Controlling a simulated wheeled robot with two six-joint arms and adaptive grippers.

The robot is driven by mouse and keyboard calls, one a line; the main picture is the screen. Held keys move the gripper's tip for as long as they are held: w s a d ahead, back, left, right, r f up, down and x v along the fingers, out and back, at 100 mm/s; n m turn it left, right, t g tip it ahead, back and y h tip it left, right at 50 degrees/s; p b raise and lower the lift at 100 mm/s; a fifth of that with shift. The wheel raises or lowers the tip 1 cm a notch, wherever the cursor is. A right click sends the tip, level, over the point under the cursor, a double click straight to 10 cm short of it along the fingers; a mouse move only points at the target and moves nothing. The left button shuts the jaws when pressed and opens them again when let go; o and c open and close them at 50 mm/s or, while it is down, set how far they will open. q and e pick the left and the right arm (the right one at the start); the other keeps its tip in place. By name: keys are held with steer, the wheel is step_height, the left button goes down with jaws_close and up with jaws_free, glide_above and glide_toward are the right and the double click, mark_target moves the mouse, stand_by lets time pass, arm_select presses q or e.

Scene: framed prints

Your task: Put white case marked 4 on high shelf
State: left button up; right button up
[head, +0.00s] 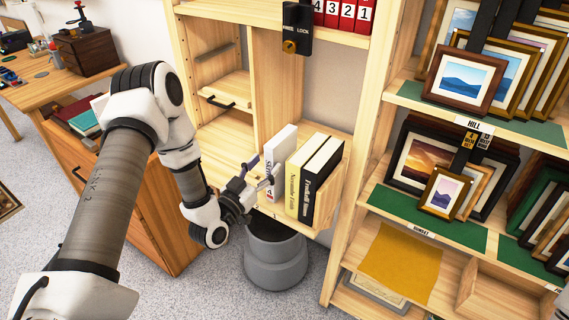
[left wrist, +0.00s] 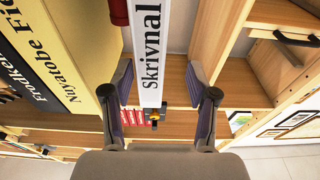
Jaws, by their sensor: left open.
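The white case (head: 280,152) with a dark 4 low on its spine stands upright on the small wooden shelf at the middle, left of the yellow and black books. My left gripper (head: 262,174) is open in front of its spine, fingers at the spine's sides. In the left wrist view, the white case (left wrist: 150,45) shows its "Skrivnal" lettering between the open fingers (left wrist: 158,75); I cannot tell whether they touch it. The high shelf (head: 340,39) above holds red numbered cases (head: 343,14).
A yellow book (head: 300,180) and a black book (head: 323,180) stand close right of the case. A black lock box (head: 297,28) hangs at the high shelf's left end. A grey bin (head: 275,262) stands below. Framed prints (head: 464,80) fill the right rack.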

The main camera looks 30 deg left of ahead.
mark_target(282, 151)
arm_select(q)
steer(key=w, duration=0.2)
steer(key=w+d+r, duration=0.1)
steer(key=w, duration=0.1)
steer(key=w+p, duration=0.1)
steer(key=w, duration=0.1)
steer(key=shift+d+r, duration=0.15)
steer(key=shift+d, duration=0.25)
steer(key=shift+w, duration=0.25)
steer(key=shift+a, duration=0.2)
jaws_close()
